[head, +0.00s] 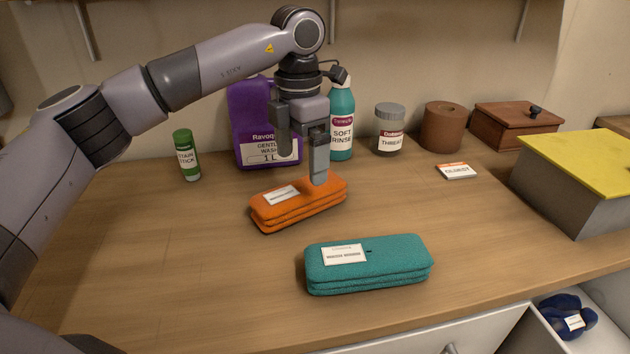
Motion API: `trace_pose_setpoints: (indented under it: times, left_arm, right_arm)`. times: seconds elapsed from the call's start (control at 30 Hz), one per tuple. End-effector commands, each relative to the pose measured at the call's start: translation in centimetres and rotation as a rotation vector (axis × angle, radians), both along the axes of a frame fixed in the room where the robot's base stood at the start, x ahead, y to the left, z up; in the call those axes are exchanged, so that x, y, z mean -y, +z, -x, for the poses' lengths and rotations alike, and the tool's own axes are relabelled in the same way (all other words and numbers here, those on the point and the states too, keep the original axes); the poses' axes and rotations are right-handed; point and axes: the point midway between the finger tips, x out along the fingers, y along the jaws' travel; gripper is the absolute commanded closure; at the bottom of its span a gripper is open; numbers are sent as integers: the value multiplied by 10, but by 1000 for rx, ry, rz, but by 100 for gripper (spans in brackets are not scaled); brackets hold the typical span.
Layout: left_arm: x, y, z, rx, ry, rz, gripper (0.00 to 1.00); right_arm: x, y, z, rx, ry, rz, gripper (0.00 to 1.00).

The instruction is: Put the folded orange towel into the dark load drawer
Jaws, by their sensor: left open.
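The folded orange towel (299,206) lies on the wooden counter, with a white label on its top. My left gripper (303,168) is open, fingers pointing down, just above and behind the towel. Its right finger overlaps the towel's far edge in the picture; I cannot tell if it touches. A folded teal towel (395,262) with a white label lies nearer the front. No dark drawer is clearly seen; a light-coloured open drawer (540,322) at the lower right holds a dark blue bundle (568,316). My right gripper is not in view.
A purple jug (251,120), teal bottle (342,125), grey-lidded jar (389,130), brown roll (442,127) and wooden box (515,125) line the back. A green stick (187,155) stands left. A yellow-topped grey box (575,180) is at right. The left counter is clear.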

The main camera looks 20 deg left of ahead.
Motion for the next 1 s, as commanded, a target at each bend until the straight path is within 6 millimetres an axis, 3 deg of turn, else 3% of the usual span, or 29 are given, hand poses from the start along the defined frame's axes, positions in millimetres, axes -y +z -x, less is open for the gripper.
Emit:
trace_pose_setpoints:
  times: [0.17,0.6,0.93,1.0]
  left_arm:
    - [0,-8,1,-2,0,-1,0]
    - [-2,-65,7,-2,0,0,0]
    - [-2,-72,7,0,0,1,0]
    - [-2,-72,7,0,0,1,23]
  right_arm:
    - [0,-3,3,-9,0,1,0]
    - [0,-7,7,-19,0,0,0]
    - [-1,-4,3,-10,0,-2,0]
    - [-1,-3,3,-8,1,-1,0]
